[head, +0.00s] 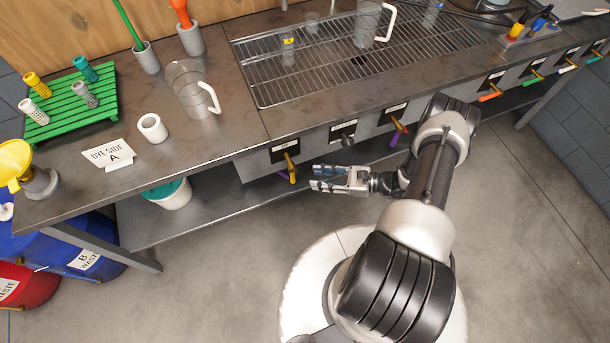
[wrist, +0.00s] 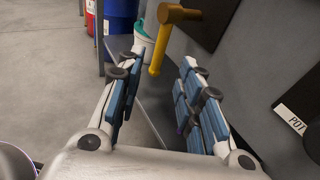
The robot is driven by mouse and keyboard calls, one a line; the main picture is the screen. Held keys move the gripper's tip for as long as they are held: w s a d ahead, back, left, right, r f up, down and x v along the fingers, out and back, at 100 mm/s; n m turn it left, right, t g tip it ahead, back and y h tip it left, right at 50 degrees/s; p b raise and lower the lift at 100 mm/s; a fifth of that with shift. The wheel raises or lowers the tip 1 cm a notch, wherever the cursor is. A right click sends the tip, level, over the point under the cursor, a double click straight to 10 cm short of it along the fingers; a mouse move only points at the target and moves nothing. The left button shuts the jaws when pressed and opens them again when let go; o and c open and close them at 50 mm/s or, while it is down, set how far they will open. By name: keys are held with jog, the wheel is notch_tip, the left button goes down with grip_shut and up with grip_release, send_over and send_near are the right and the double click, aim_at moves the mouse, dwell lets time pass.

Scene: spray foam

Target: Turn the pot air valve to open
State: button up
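My gripper (head: 314,178) is open and empty below the bench's front edge. In the wrist view, its two blue-padded fingers (wrist: 158,75) are spread apart. A yellow lever valve (head: 291,168) hangs from a labelled front panel just left of my fingertips. In the wrist view, this yellow lever (wrist: 158,50) points down ahead of the gap between the fingers; I see no contact. A label starting "POT" (wrist: 294,118) is beside a dark knob (wrist: 313,146); the rest is cut off. I cannot read which lever is the pot air valve.
The bench front (head: 240,163) is just above my gripper, with a lower shelf (head: 225,205) behind it. A white bucket with a teal rim (head: 170,195) stands on that shelf. Blue (head: 95,255) and red (head: 30,285) waste drums stand at left. The floor in front is clear.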

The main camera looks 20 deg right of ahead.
jog(key=v, duration=0.2)
jog(key=shift+s+d, duration=0.1)
jog(key=shift+d, duration=0.15)
jog(key=shift+r, duration=0.1)
